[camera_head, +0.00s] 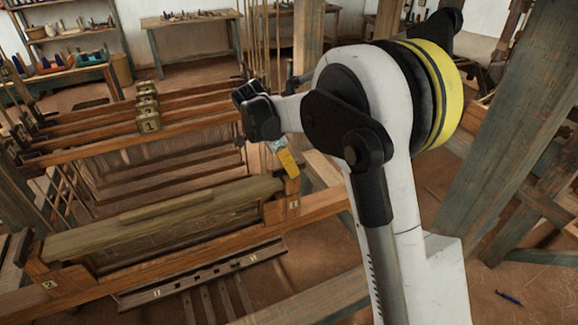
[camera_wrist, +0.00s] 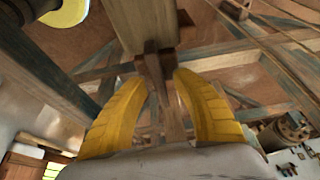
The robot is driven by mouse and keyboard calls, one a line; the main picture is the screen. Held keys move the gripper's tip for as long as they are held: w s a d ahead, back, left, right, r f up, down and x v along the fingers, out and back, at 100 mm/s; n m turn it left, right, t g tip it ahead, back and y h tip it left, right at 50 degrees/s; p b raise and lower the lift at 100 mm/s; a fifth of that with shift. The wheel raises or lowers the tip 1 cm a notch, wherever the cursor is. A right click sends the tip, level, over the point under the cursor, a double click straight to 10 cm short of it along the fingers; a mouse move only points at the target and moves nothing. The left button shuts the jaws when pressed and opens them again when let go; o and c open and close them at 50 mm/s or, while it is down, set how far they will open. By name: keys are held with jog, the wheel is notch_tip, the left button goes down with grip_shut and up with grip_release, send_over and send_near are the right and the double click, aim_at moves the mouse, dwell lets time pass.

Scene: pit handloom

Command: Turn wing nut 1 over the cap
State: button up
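My gripper (camera_head: 290,172) points downward above the right end of the wooden frame, by the post marked 1 (camera_head: 293,205). In the wrist view my gripper (camera_wrist: 161,77) has its two yellow fingers apart. A small brown wooden piece (camera_wrist: 154,68), which looks like wing nut 1, stands between the fingertips, with no clear contact visible. Beside it is the end of a pale beam (camera_wrist: 142,24), likely the cap. In the head view the cap (camera_head: 165,215) is a long pale beam across the frame. Wing nut 1 cannot be made out there.
Loom bars with brass number tags (camera_head: 149,122) lie behind the cap. A slotted rail (camera_head: 200,272) runs in front, and a thick timber post (camera_head: 535,125) stands at right. Benches with tools (camera_head: 190,18) are at the back. Open floor shows at lower right.

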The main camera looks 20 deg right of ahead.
jog(key=v, duration=1.2)
